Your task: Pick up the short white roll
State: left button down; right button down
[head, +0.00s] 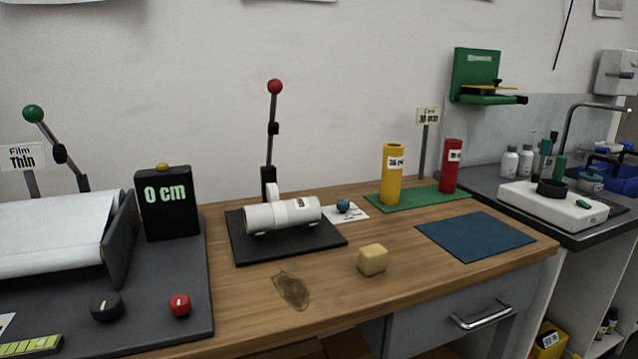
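The short white roll (272,216) lies on its side on a black base plate (262,249) near the middle of the wooden table. A white band wraps over it, and a small label shows near its right end. A lever with a red knob (275,87) rises from the plate behind the roll. A larger white roll or sheet (50,232) lies in the machine at the left, beside the "Film Thin" sign (22,157). Neither of my grippers shows in the head view.
A yellow block (372,260) and a brown stain (291,290) lie in front of the plate. Yellow (392,175) and red (451,166) cylinders stand upright on a green mat (420,201). A blue mat (474,236) lies at the right. A black "0 cm" display (167,203) stands left of the plate.

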aim_at(275, 215)
jog(key=u, duration=1.55)
jog(key=k, duration=0.8)
jog(key=z, duration=0.25)
